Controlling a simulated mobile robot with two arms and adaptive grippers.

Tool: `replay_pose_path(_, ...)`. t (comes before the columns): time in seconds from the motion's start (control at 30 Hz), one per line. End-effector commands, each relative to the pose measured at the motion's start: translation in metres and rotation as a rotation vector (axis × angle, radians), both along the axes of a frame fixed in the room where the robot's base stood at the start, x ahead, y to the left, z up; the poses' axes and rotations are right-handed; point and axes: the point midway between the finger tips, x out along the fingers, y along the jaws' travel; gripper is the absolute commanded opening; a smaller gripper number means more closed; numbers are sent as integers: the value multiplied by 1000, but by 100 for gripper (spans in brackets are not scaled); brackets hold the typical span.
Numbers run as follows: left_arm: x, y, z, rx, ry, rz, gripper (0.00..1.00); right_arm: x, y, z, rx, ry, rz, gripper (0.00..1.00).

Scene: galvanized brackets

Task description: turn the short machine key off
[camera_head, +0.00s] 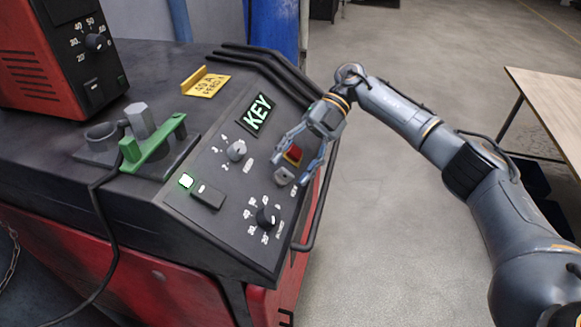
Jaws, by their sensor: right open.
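My left gripper is not in view.
A grey knob (236,150), a black rocker (207,195) and a black dial (267,215) share the panel. A dark rail runs along its right edge.

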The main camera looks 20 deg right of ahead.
Motion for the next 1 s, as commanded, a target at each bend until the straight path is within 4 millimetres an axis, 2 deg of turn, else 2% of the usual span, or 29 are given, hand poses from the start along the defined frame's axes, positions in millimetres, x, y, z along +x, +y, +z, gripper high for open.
replay_pose_path(0.2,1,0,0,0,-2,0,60,17,-27,19,1,0,-4,57)
replay_pose_path(0.4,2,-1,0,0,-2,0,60,25,-42,29,1,-1,0,57)
replay_pose_path(1.0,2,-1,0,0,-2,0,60,27,-46,31,0,-1,0,57)
